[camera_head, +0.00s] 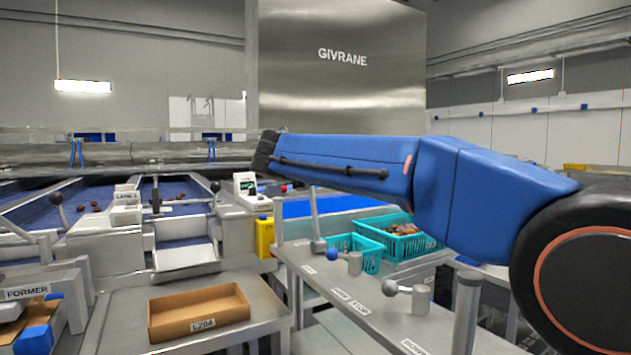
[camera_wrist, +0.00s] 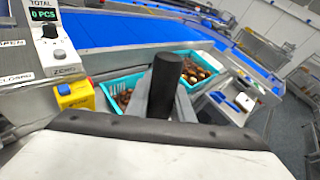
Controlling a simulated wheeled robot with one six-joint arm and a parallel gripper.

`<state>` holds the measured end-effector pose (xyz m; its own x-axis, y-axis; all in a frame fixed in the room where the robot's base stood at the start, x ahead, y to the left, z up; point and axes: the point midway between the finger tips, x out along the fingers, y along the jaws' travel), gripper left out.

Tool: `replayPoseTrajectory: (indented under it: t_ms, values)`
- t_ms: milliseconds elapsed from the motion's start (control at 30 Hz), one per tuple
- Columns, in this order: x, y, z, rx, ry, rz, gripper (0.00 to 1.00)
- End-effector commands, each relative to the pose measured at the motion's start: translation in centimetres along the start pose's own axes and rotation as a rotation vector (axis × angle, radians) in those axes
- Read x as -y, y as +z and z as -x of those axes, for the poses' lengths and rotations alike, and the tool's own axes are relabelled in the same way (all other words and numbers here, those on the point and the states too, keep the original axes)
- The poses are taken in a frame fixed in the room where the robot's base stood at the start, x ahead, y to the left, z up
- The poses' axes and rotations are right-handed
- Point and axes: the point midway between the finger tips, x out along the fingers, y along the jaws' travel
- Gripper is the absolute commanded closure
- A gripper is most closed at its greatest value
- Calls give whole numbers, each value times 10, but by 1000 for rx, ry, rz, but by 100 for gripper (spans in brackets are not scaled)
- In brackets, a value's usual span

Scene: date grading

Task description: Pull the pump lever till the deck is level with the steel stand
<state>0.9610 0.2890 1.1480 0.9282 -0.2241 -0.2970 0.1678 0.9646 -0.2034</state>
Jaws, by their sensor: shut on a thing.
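The pump lever shows in the head view as a thin grey rod (camera_head: 314,212) rising from a pivot on a steel tabletop (camera_head: 345,303); its upper end is hidden behind my blue arm. In the wrist view a black upright grip (camera_wrist: 166,78) stands between the grey fingers of my gripper (camera_wrist: 165,106), which is shut on it. My gripper is hidden in the head view. I cannot tell for certain which surface is the deck and which is the steel stand, or how their heights compare.
Teal baskets (camera_head: 398,243) of dates stand beside the lever, partly behind my arm. A blue-knobbed lever (camera_head: 332,254) and a grey-knobbed lever (camera_head: 389,287) are on the tabletop. A yellow box (camera_head: 264,238) is at its left. A cardboard tray (camera_head: 198,330) sits nearer, on a separate bench.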

Motion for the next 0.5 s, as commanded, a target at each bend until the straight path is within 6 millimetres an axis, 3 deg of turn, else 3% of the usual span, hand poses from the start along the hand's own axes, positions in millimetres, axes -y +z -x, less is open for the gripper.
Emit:
replayPoseTrajectory:
  t_ms: [233, 500]
  values:
    - [-20, -5, -19, -97, -7, 97, 100]
    - [-23, -6, -22, -119, -7, 121, 100]
